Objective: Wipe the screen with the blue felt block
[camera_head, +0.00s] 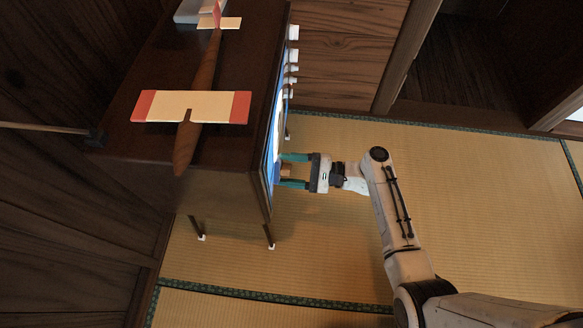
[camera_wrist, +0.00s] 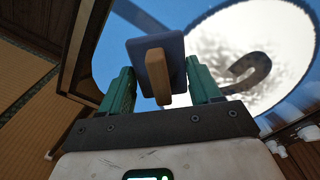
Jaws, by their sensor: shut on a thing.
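The blue felt block (camera_wrist: 174,48) with its light wooden handle (camera_wrist: 156,76) is between the green fingers of my gripper (camera_wrist: 160,73) in the wrist view. My gripper (camera_head: 286,170) is shut on the block and is right up at the screen (camera_head: 271,150), which shows edge-on in the head view. The wrist view shows the screen (camera_wrist: 210,14) lit blue with a large white oval. A speckled grey patch and a dark hooked shape (camera_wrist: 250,70) show on the oval. I cannot tell whether the felt touches the glass.
The screen is in a dark wooden cabinet (camera_head: 115,60) on thin legs. A model plane (camera_head: 205,75) lies on its top. Pale knobs (camera_head: 292,56) stick out beside the screen. Tatami floor (camera_head: 330,250) is clear around my arm; wooden walls stand behind.

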